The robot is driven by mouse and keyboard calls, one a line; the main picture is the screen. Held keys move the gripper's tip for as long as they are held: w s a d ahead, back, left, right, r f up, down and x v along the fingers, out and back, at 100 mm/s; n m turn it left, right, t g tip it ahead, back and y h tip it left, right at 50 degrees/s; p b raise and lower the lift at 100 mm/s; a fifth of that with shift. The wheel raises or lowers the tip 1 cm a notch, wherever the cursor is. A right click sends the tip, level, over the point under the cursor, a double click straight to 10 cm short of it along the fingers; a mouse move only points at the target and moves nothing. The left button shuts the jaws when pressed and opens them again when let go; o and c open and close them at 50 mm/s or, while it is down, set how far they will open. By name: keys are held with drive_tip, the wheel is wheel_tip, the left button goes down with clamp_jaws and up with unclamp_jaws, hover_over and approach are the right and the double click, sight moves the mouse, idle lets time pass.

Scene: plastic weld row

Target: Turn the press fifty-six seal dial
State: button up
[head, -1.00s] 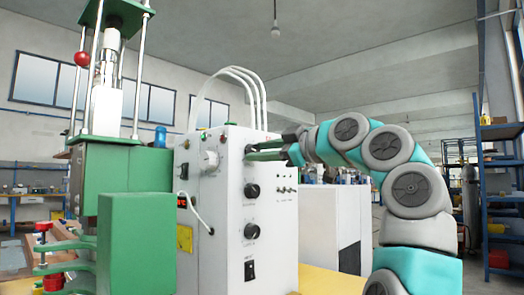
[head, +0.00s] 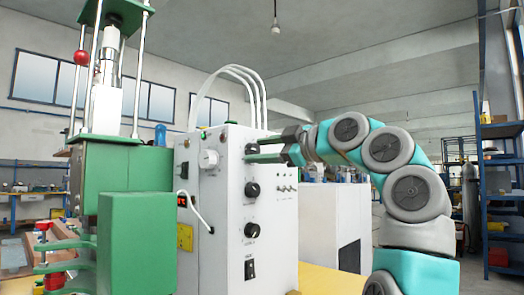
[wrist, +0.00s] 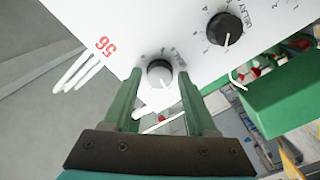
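The press control box (head: 225,220) is white with knobs on its front. My gripper (wrist: 160,78) is open around this dial. A black dial (wrist: 225,30) marked DELAY is close by.
A pale knob (head: 208,159) and a drooping white cable (head: 197,210) are on the box's left side. Two black knobs (head: 252,190) (head: 251,230) and a switch (head: 250,269) lie below my gripper. The green press (head: 135,240) stands at left.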

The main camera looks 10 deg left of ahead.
drive_tip(key=shift+o, duration=0.7)
drive_tip(key=shift+d, duration=0.1)
drive_tip(key=b+v, duration=0.1)
drive_tip(key=v, duration=0.6)
drive_tip(key=shift+s+d+b, duration=0.2)
drive_tip(key=shift+b, duration=0.2)
